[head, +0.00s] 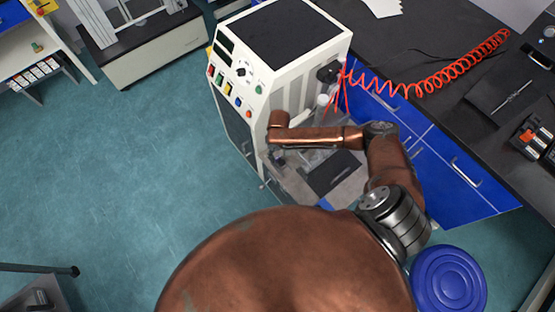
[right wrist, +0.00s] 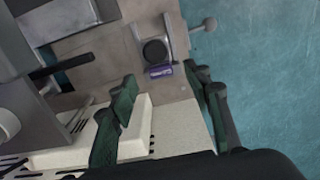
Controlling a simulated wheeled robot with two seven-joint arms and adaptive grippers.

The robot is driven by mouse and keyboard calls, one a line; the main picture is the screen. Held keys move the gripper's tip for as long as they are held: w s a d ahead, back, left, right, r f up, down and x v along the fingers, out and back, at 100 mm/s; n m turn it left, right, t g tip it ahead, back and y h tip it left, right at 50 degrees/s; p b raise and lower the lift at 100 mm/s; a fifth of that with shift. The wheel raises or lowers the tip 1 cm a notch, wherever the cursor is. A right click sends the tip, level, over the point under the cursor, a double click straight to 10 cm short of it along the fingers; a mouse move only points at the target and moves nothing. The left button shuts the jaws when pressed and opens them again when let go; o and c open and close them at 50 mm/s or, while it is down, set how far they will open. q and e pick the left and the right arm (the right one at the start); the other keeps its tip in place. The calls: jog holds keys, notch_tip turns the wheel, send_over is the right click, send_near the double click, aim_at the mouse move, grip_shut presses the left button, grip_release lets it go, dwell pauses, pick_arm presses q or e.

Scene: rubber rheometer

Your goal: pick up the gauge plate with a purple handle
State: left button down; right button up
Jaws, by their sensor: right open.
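The gauge plate's purple handle (right wrist: 159,71) shows in the right wrist view, at the near end of a grey piece with a round black disc, on a grey metal surface of the machine. My right gripper (right wrist: 168,84) is open. Its dark green-padded fingers stand to either side of the handle in the picture, and nothing is between them. I cannot tell how far the fingertips are from the handle. In the head view my right arm reaches to the machine's front and largely hides the gripper; I cannot make out the handle there. My left gripper is not in view.
The white rheometer (head: 300,75) stands beside a black worktop (head: 440,60) with a red coiled hose (head: 430,82). A white ledge (right wrist: 135,125) lies close to the left finger. A blue round stool (head: 448,280) is at lower right. Open floor is at left.

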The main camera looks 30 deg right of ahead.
aim_at(279, 158)
notch_tip(279, 158, down, 5)
jog(key=shift+r+b, duration=0.2)
jog(key=shift+b, duration=0.45)
jog(key=shift+r, duration=0.1)
grip_shut()
